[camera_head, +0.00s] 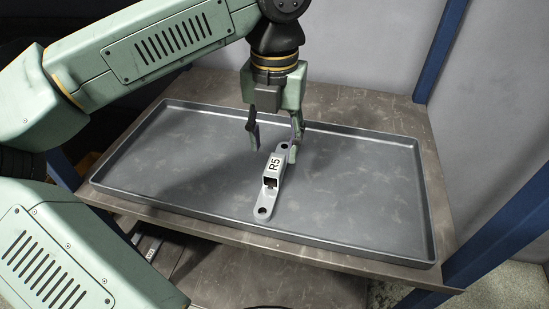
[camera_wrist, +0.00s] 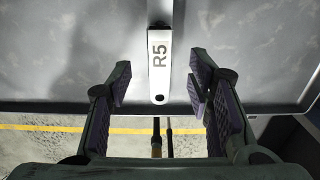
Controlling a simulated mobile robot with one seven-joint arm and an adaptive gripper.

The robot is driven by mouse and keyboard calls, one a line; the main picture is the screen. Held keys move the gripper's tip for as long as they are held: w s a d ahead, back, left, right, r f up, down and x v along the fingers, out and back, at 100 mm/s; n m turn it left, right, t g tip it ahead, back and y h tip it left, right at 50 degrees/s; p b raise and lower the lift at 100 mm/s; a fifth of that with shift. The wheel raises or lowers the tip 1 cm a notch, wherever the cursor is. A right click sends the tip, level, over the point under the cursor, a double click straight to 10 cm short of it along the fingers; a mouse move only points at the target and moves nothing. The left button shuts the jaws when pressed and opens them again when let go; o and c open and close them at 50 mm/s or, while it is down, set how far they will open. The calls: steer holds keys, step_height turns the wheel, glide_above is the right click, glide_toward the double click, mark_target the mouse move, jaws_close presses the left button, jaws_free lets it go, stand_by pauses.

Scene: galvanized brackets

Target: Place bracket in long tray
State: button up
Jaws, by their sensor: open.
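The galvanized bracket (camera_head: 272,176), marked R5, lies in the long grey tray (camera_head: 345,205), near its middle, with its length running from the back toward the front. It has a raised middle and a holed tab at each end. My gripper (camera_head: 274,150) is open above the bracket's far end, one finger on each side. In the wrist view the bracket (camera_wrist: 160,62) shows between the spread fingers, with visible gaps on both sides and no contact. The wrist view also shows the tray (camera_wrist: 235,60) behind it.
The tray sits on a worn brown table (camera_head: 395,112) with a low rim all around. Blue posts (camera_head: 500,235) stand at the right, and a grey wall is behind. A lower shelf (camera_head: 260,275) is under the table. The rest of the tray is empty.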

mark_target(274, 165)
step_height(274, 165, up, 6)
steer(key=shift+f, duration=0.2)
steer(key=shift+s+f, duration=0.1)
